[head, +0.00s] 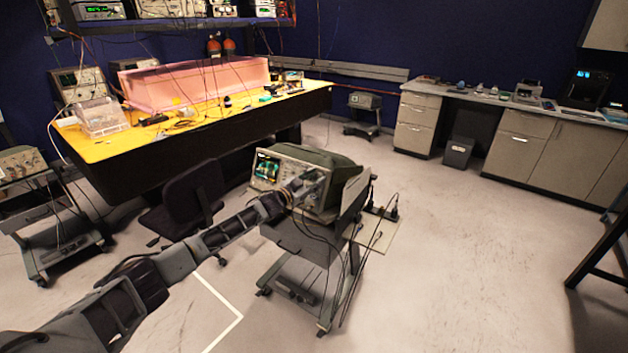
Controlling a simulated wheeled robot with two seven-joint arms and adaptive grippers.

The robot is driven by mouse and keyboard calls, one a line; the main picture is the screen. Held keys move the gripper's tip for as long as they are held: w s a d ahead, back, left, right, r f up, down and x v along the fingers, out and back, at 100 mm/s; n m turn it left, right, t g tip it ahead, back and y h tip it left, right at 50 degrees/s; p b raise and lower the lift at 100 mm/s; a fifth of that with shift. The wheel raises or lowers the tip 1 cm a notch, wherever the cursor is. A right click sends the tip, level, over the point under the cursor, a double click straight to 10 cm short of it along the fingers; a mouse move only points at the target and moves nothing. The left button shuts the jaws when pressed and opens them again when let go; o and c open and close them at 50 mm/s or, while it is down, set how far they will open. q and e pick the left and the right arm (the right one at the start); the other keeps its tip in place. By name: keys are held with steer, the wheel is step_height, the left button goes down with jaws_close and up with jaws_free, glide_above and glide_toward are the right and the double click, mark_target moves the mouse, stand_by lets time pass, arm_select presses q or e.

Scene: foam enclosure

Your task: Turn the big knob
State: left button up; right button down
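An oscilloscope (337,171) with a lit green screen (267,167) stands on a wheeled cart in the middle of the head view. Its front panel with small knobs faces the lower left. My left arm reaches in from the lower left, and my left gripper (308,187) is at the right part of that front panel, touching it or very close. The gripper and wrist cover that part of the panel, so the big knob cannot be made out. Whether the fingers are open or shut does not show. My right gripper is not in view.
The cart (305,245) has cables and a side shelf (373,230). A dark chair (188,200) stands left of it. A yellow-topped table (110,148) with a pink clear box (195,82) is behind.

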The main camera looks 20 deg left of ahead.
arm_select(q)
steer(key=shift+o, duration=0.5)
steer(key=shift+s, duration=0.1)
steer(key=shift+s+a+f, duration=0.1)
steer(key=shift+s+a, duration=0.05)
steer(key=shift+s, duration=0.15)
steer(key=v, duration=1.1)
stand_by(0.3)
steer(key=shift+a, duration=0.1)
stand_by(0.6)
